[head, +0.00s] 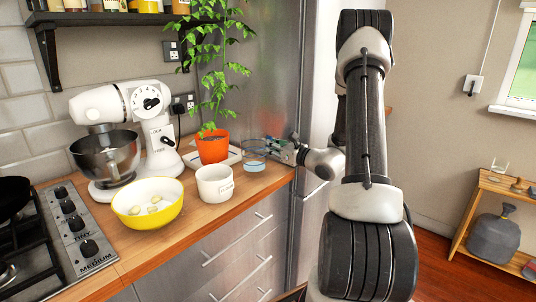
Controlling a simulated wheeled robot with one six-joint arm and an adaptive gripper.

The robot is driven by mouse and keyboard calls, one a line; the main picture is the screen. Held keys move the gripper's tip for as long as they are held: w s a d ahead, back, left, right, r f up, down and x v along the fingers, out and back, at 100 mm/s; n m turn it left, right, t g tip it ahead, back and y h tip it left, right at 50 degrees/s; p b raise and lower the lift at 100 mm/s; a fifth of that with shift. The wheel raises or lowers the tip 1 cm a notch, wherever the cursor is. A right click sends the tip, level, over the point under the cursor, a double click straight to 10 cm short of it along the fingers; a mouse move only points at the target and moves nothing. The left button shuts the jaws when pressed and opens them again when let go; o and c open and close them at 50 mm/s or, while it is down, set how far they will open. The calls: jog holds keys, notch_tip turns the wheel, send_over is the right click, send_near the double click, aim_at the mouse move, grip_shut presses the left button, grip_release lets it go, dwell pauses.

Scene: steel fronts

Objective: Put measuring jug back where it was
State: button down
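The measuring jug (254,156) looks like a clear, see-through vessel with a pale blue band low down. It stands upright at the right end of the wooden counter, in front of the steel cabinet side. My gripper (272,149) reaches in from the right, with its fingers at the jug's right side. The fingers are small and overlap the jug's edge, so I cannot tell whether they are closed on it or only beside it. I cannot make out the jug's handle.
A white tray (233,157) and an orange plant pot (212,147) are left of the jug. A white crock (214,187), yellow bowl (148,208) and stand mixer (110,105) stand farther left. The counter (262,181) is bare in front of the jug.

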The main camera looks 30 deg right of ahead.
jog(key=shift+f, duration=1.3)
jog(key=c, duration=1.6)
grip_release()
jog(key=shift+f, duration=0.15)
